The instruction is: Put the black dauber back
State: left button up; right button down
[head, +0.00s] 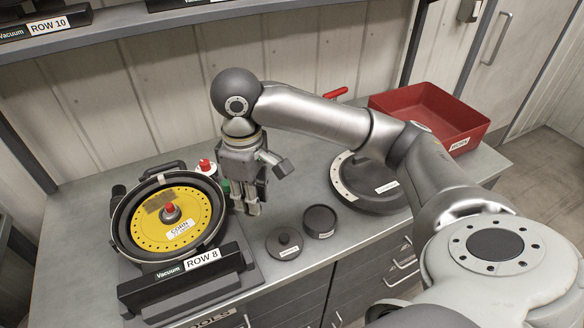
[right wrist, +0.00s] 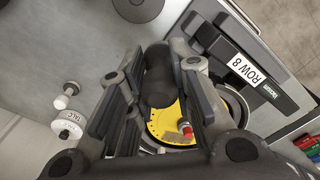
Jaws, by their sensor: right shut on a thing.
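My right gripper (head: 245,205) points down just right of the seed meter, over the bench. In the right wrist view its fingers (right wrist: 160,75) are shut on a short dark cylinder (right wrist: 158,75), which I take to be the black dauber. In the head view the fingers mostly hide it. The round seed meter (head: 124,216) has a yellow disc (head: 150,232) with a red centre knob. A dark round lid with a knob (head: 285,243) and a shallow dark dish (head: 319,220) stand right of the gripper. My left gripper is not in view.
A black ROW 8 vacuum block (head: 185,275) stands in front of the meter. A red-capped bottle (head: 205,167) is close behind the gripper. A large dark round cover (head: 365,190) and a red bin (head: 430,112) are at right. The bench front right of the dish is clear.

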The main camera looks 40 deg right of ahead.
jog(key=shift+n, duration=0.4)
jog(key=w+d+f, duration=0.2)
jog(key=d+f, duration=0.1)
jog(key=w+d+f+p, duration=0.1)
jog(key=w+d+f, duration=0.2)
jog(key=d, duration=0.1)
jog(key=w+d+f+p, duration=0.1)
jog(key=w+d+f, duration=0.1)
jog(key=d+f, duration=0.1)
jog(key=shift+w+d+f, duration=0.1)
jog(key=shift+w+d, duration=0.1)
jog(key=shift+w, duration=0.1)
jog(key=shift+w+d+f, duration=0.25)
jog(key=shift+w+f, duration=0.05)
jog(key=shift+f, duration=0.25)
notch_tip(320, 180, down, 2)
jog(key=shift+f+p, duration=0.1)
jog(key=shift+p, duration=0.6)
jog(key=shift+f, duration=0.45)
jog(key=shift+f, duration=0.1)
jog(key=c, duration=1.3)
grip_release()
